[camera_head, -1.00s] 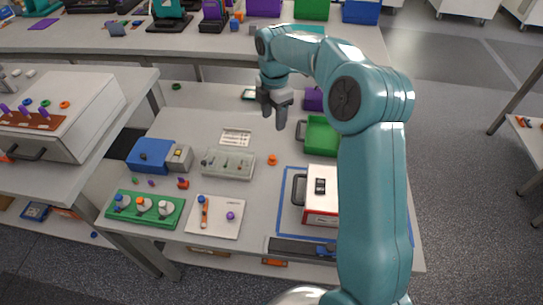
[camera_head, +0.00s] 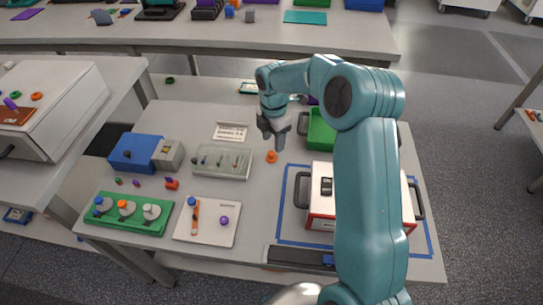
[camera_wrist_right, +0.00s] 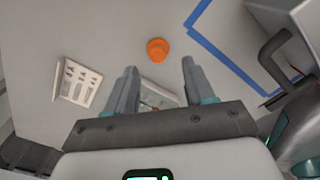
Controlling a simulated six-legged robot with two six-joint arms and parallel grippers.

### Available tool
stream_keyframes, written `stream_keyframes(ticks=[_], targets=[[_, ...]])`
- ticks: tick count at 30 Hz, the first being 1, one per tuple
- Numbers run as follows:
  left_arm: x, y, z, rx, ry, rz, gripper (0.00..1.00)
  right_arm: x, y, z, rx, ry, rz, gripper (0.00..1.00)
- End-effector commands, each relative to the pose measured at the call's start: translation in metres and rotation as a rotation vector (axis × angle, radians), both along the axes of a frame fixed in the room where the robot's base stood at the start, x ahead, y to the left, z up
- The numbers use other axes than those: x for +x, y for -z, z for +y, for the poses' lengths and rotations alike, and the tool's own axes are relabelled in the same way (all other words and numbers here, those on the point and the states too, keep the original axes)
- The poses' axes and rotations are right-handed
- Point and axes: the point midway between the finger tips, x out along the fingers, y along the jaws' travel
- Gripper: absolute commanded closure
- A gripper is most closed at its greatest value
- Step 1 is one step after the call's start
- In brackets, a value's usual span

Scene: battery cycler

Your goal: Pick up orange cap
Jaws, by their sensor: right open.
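The orange cap (camera_head: 271,157) sits on the grey table, right of the clear tray with small parts. It also shows in the right wrist view (camera_wrist_right: 157,50), ahead of the fingertips and between their lines. My right gripper (camera_head: 274,148) is open and empty, just above and behind the cap in the head view. In the right wrist view its two fingers (camera_wrist_right: 160,72) stand apart with nothing between them. My left gripper is not in view.
A clear tray (camera_head: 222,174) lies left of the cap and a label card (camera_head: 230,131) behind it. A green bin (camera_head: 318,138) and a red-and-white box (camera_head: 317,214) inside blue tape (camera_head: 283,205) stand to the right. Bare table surrounds the cap.

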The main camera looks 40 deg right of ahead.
Motion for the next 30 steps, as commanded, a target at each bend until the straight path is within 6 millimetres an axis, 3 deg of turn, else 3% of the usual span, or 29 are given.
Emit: stream_keyframes(ticks=[5, 13, 22, 23, 27, 30], targets=[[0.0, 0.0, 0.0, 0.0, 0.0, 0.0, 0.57, 0.001, 0.014, 0.0, 0.001, 0.001, 0.002, 0.47], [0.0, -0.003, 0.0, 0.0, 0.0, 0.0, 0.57, 0.005, 0.055, 0.0, 0.0, 0.001, 0.002, 0.47], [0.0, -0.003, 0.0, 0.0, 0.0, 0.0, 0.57, 0.006, 0.061, -0.001, 0.0, 0.001, -0.001, 0.47], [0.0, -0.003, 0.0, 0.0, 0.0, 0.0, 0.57, 0.006, 0.061, -0.001, 0.0, 0.001, -0.001, 0.53], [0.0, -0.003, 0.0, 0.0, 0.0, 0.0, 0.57, 0.006, 0.061, 0.0, 0.0, 0.001, -0.001, 0.99], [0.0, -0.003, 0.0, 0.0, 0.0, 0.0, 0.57, 0.006, 0.061, 0.0, 0.0, 0.001, -0.001, 1.0]])
